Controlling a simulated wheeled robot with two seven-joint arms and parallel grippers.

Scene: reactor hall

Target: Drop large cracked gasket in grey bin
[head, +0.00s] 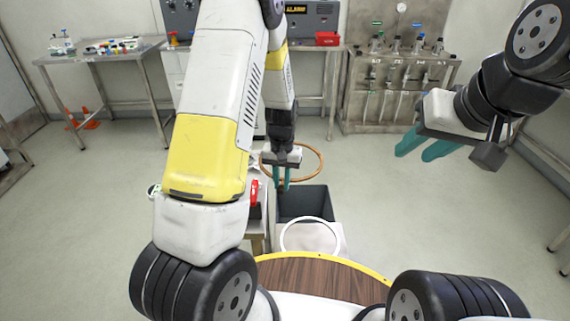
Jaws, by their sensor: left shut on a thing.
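A large orange-brown ring gasket (321,165) hangs roughly level near the middle of the head view. My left gripper (281,182) points down with its teal fingers shut on the near left part of this ring. No crack can be made out at this size. The open dark grey bin (304,202) stands on the floor just below and nearer than the ring; the fingertips are at its far left side in the picture. My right gripper (425,146) is off to the right, its teal fingers apart and empty.
A white ring (311,218) shows in front of the bin, over a pale surface. A red object (254,193) is left of the bin, partly hidden by my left arm. A bench (105,50) and a rack (395,90) stand at the back. The floor right of the bin is clear.

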